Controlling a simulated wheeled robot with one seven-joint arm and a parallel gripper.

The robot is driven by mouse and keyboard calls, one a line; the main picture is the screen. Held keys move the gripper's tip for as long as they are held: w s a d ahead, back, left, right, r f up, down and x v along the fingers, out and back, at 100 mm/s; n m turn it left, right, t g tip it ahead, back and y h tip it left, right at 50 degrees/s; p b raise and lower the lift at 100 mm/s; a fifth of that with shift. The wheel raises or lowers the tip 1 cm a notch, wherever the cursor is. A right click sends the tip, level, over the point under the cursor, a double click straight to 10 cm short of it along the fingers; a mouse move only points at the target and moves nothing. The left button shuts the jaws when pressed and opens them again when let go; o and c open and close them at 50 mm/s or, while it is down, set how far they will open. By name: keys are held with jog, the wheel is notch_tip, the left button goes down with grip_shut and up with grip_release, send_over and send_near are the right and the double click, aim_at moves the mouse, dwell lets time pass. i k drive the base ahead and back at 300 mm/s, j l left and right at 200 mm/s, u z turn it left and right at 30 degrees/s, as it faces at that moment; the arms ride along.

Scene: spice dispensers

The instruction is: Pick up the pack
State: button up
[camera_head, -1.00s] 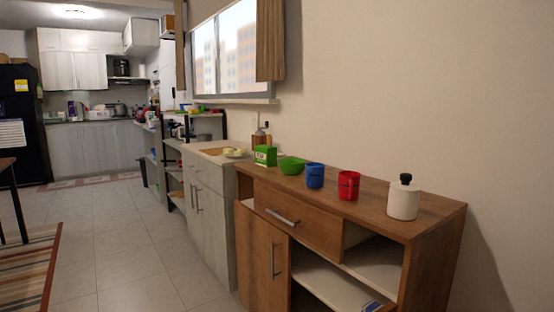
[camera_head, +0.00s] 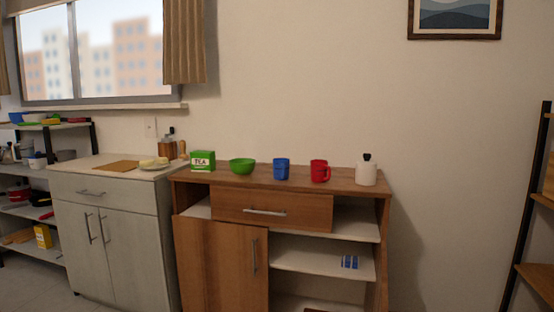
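A green box labelled TEA (camera_head: 202,161) stands upright at the left end of the wooden cabinet's top (camera_head: 335,180). It is left of a green bowl (camera_head: 242,166). A small blue and white item (camera_head: 349,262), perhaps a pack, lies on the cabinet's open middle shelf at right. A yellow box (camera_head: 43,236) stands on a low shelf at far left. I cannot tell which of these is the pack. My gripper is not in view.
A blue cup (camera_head: 281,169), a red mug (camera_head: 320,171) and a white jar (camera_head: 366,171) stand on the cabinet top. A grey counter (camera_head: 110,235) with a cutting board (camera_head: 117,166) adjoins it at left. A dark-framed shelf (camera_head: 533,210) stands at far right.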

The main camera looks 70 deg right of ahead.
aim_at(201, 161)
jog(key=i+l+z, duration=0.15)
jog(key=z, duration=0.3)
jog(key=i+z, duration=0.65)
jog(key=z, duration=0.3)
